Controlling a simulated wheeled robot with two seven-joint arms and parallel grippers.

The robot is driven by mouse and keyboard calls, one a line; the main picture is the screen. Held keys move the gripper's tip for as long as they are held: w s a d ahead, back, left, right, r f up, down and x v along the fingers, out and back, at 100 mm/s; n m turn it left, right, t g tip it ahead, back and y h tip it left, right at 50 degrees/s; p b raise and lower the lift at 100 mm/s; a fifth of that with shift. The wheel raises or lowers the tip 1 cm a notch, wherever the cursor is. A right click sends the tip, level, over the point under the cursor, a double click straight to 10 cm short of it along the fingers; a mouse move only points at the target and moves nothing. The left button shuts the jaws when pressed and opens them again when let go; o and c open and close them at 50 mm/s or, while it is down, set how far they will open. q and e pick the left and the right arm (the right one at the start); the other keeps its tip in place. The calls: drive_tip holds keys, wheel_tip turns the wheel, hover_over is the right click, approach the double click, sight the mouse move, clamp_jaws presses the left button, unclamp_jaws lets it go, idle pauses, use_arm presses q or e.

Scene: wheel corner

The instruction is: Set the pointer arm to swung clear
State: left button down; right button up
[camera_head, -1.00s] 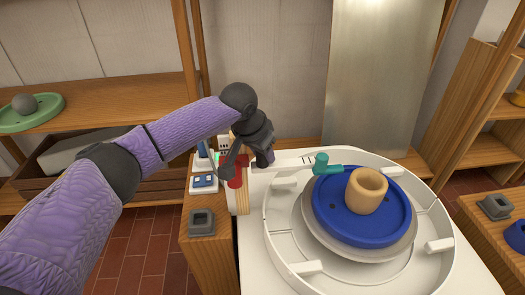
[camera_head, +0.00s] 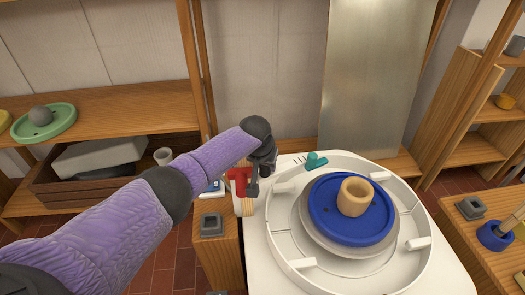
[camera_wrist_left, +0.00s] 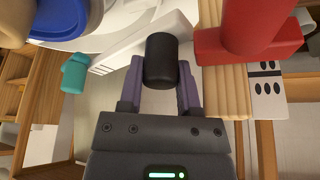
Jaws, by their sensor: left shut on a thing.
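A black cylindrical grip (camera_wrist_left: 161,60) shows in the left wrist view, between the two purple fingers of my left gripper (camera_wrist_left: 159,88). The gripper is shut on it. Beside it is a red post with a red block (camera_wrist_left: 248,42), on a wooden strip; the red part also shows in the head view (camera_head: 238,181). I take the red part and black grip for the pointer arm, but how they join is hidden. In the head view my left gripper (camera_head: 263,165) is just right of the red part, left of the white wheel basin (camera_head: 277,235). My right gripper is not in view.
A blue wheel disc (camera_head: 330,225) with a tan ring-shaped pot (camera_head: 354,197) sits in the basin. A teal lever (camera_head: 315,161) is at the basin's back rim beside tick marks. A grey square block (camera_head: 211,224) lies on the wooden stand at left. A metal panel (camera_head: 370,80) stands behind.

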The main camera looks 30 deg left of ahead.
use_arm(q)
drive_tip(key=shift+f+n, duration=0.2)
drive_tip(key=shift+n, duration=0.1)
drive_tip(key=c, duration=0.6)
unclamp_jaws()
